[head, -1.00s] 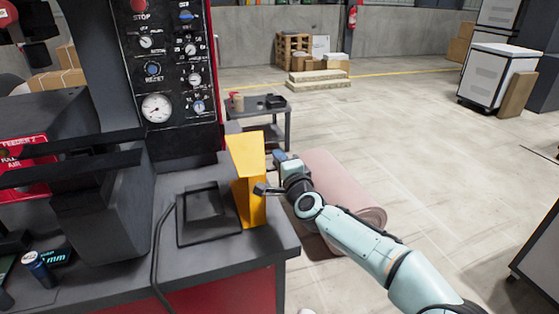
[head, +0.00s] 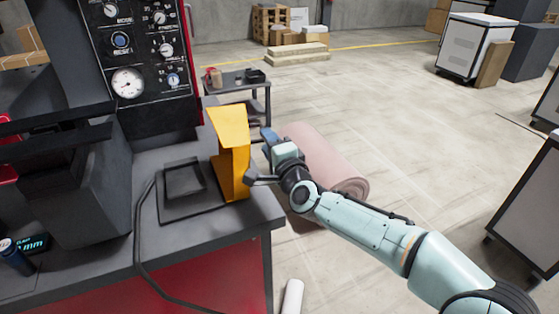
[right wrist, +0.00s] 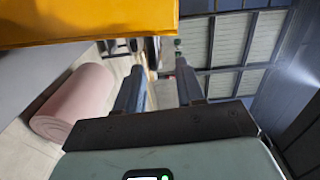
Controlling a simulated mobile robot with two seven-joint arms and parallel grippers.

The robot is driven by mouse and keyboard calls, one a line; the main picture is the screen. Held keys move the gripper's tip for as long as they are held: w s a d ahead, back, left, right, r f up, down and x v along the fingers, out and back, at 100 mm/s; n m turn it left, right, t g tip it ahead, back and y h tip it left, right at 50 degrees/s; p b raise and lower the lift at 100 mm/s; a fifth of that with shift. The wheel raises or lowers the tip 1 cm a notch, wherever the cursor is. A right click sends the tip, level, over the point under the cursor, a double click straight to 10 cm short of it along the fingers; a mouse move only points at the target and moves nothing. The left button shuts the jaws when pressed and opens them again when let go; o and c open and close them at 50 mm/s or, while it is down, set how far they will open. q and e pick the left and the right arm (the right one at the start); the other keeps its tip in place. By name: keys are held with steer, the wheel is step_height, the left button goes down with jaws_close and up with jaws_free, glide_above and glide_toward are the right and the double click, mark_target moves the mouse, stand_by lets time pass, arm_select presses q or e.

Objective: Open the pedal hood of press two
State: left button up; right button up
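The yellow pedal hood (head: 231,150) stands raised and upright at the right edge of a dark square pedal base (head: 188,185) on the grey bench. The base's framed top is uncovered. In the right wrist view the hood (right wrist: 85,22) fills the upper left. My right gripper (head: 258,160) is just right of the hood. Its two fingers are apart with nothing between them in the right wrist view (right wrist: 160,85). One fingertip is at or very near the hood's right side; I cannot tell whether it touches. My left gripper is not in view.
A black cable (head: 140,225) runs along the bench left of the pedal base. A control panel (head: 140,60) with gauges rises behind. A pink roll (head: 325,165) lies on the floor beyond my right arm. A small cart (head: 240,82) stands behind.

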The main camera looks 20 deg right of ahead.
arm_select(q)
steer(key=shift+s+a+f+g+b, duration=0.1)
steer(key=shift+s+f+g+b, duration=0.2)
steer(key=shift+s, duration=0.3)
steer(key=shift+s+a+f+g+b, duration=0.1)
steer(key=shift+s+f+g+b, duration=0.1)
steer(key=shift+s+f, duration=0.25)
arm_select(e)
steer(key=s, duration=0.7)
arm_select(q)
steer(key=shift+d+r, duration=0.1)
arm_select(e)
steer(key=shift+d, duration=0.15)
